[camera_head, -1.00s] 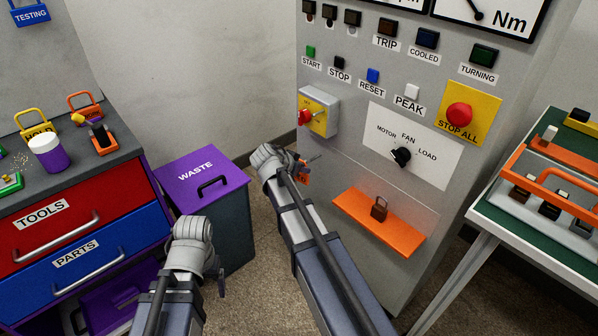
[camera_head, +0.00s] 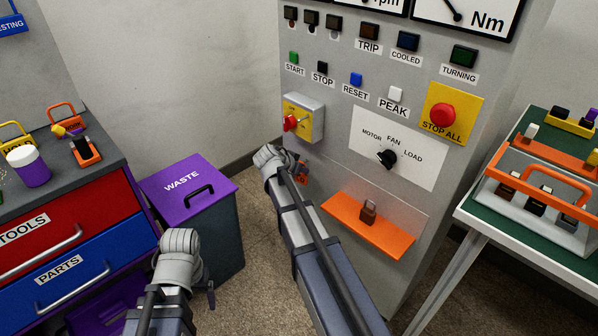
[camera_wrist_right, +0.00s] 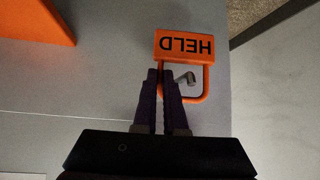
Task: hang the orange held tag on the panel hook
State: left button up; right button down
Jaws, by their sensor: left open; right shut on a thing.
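The orange HELD tag (camera_wrist_right: 185,46) shows in the right wrist view, its lettering upside down. My right gripper (camera_wrist_right: 160,74) is shut on one side of the tag's orange loop. The grey panel hook (camera_wrist_right: 186,78) shows inside the loop's outline, against the grey panel face; I cannot tell whether the loop rests on it. In the head view my right gripper (camera_head: 294,168) is close to the panel, below the red rotary switch, and mostly hides the tag and hook. My left gripper (camera_head: 207,286) is open and empty, low in front of the waste bin.
The grey panel (camera_head: 330,175) carries a red rotary switch (camera_head: 291,123) and an orange shelf (camera_head: 370,228) with a brown padlock (camera_head: 369,211). The purple-lidded waste bin (camera_head: 190,187) stands left of my right arm. A table (camera_head: 465,213) with padlocks is at the right.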

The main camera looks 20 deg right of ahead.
jog(key=shift+w+d+f+b, duration=0.1)
jog(key=shift+d+f+b, duration=0.3)
jog(key=shift+f+b, duration=0.25)
jog(key=shift+f, duration=0.1)
dwell(0.3)
jog(key=c, duration=0.9)
grip_release()
jog(key=p+v, duration=0.5)
jog(key=v, duration=0.2)
jog(key=shift+a+r, duration=0.2)
jog(key=shift+r, duration=0.05)
